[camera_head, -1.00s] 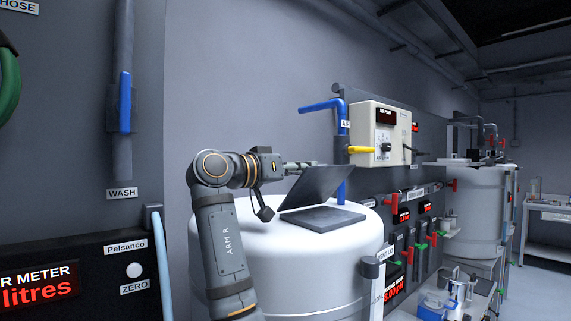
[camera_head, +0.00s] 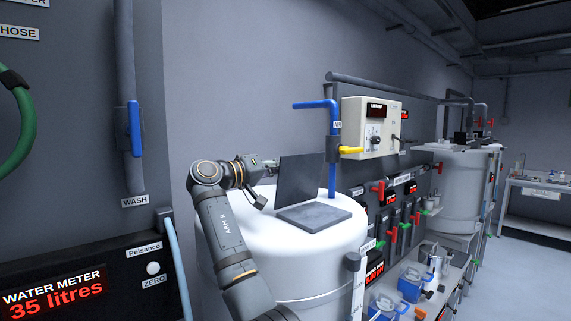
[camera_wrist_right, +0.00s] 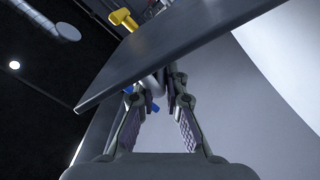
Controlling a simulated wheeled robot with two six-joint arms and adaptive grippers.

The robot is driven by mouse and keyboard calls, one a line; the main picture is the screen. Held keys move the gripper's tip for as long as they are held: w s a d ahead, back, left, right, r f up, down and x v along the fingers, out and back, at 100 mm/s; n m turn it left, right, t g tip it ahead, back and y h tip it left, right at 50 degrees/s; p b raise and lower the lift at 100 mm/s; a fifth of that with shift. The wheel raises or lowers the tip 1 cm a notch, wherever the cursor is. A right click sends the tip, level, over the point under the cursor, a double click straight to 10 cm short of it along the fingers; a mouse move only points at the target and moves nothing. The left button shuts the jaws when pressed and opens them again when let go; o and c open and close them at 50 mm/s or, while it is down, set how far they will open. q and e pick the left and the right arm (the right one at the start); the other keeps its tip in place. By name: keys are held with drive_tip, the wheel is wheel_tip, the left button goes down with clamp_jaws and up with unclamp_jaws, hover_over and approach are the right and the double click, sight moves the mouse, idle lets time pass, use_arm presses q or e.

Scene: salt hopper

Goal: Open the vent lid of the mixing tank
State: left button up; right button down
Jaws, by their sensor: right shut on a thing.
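The white mixing tank (camera_head: 280,255) stands at the centre of the head view. Its vent lid (camera_head: 301,180), a dark grey plate, stands raised and close to upright above a flat grey plate (camera_head: 314,217) on the tank top. My right gripper (camera_head: 270,163) reaches in from the left to the lid's upper left side. The right wrist view shows the lid (camera_wrist_right: 165,50) running across just beyond the gripper fingers (camera_wrist_right: 162,82). The fingers are shut on the lid; the exact contact is partly hidden behind its edge. My left gripper is not in view.
A blue pipe with a yellow handle (camera_head: 350,150) rises behind the tank beside a control box (camera_head: 368,125). A water meter panel (camera_head: 60,295) stands at the left. Another tank (camera_head: 468,185) and blue containers (camera_head: 411,282) lie to the right.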

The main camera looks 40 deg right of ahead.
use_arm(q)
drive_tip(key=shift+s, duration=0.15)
use_arm(e)
drive_tip(key=c, duration=1.4)
unclamp_jaws()
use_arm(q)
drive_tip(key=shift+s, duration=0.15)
use_arm(e)
drive_tip(key=a, duration=1.2)
drive_tip(key=shift+s, duration=0.4)
